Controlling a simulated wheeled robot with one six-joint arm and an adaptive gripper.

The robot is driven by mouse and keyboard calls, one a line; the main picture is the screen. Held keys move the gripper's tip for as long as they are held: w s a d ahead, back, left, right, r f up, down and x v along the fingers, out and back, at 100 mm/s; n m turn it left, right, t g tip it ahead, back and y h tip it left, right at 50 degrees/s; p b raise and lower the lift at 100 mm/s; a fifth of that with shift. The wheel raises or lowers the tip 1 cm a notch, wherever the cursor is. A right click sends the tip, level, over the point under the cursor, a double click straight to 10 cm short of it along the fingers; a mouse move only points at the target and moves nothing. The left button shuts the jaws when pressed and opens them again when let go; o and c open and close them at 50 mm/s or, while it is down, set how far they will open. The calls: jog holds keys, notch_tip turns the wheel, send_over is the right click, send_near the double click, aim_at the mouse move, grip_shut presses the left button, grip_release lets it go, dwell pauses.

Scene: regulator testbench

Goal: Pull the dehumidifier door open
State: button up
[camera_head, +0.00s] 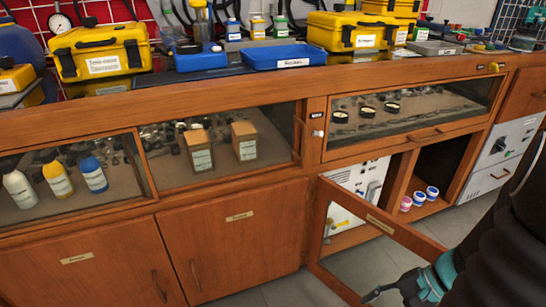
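A wooden-framed door (406,235) with a see-through pane and a label on its top rail stands swung out from the cabinet's lower front, right of centre. Its left side meets the cabinet, and its right end reaches out over the floor. Behind it, a white unit with a control panel (372,181) sits in the open compartment; the door frame partly hides it. My gripper (372,296) is at the lower right, by the door's lower outer part. Its dark finger points left. I cannot tell whether it touches the door or how far its fingers are apart.
A shelf right of the white unit holds small round jars (419,199). A white appliance (505,158) stands farther right. Closed wooden doors (238,240) fill the left front. The worktop carries yellow cases (100,52) and blue trays (284,56). Grey floor (280,290) shows below.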

jog(key=w+a+r+n+h, duration=0.1)
jog(key=a+r+n+h, duration=0.4)
jog(key=r, duration=0.4)
jog(key=shift+w+r+n+h+p, duration=0.3)
jog(key=shift+n+h, duration=0.3)
jog(key=shift+n, duration=0.4)
jog(key=a+r+n+t, duration=0.1)
jog(key=r, duration=0.2)
jog(key=a+r+n+t+h, duration=0.1)
jog(key=r+t, duration=0.1)
jog(key=r, duration=0.1)
jog(key=a+r+n+t+h, duration=0.1)
jog(key=a+r+n, duration=0.1)
jog(key=shift+s+r+p, duration=0.3)
jog(key=shift+r, duration=0.1)
jog(key=shift+c, duration=0.2)
jog(key=shift+r+t, duration=0.2)
jog(key=shift+t, duration=0.1)
grip_shut()
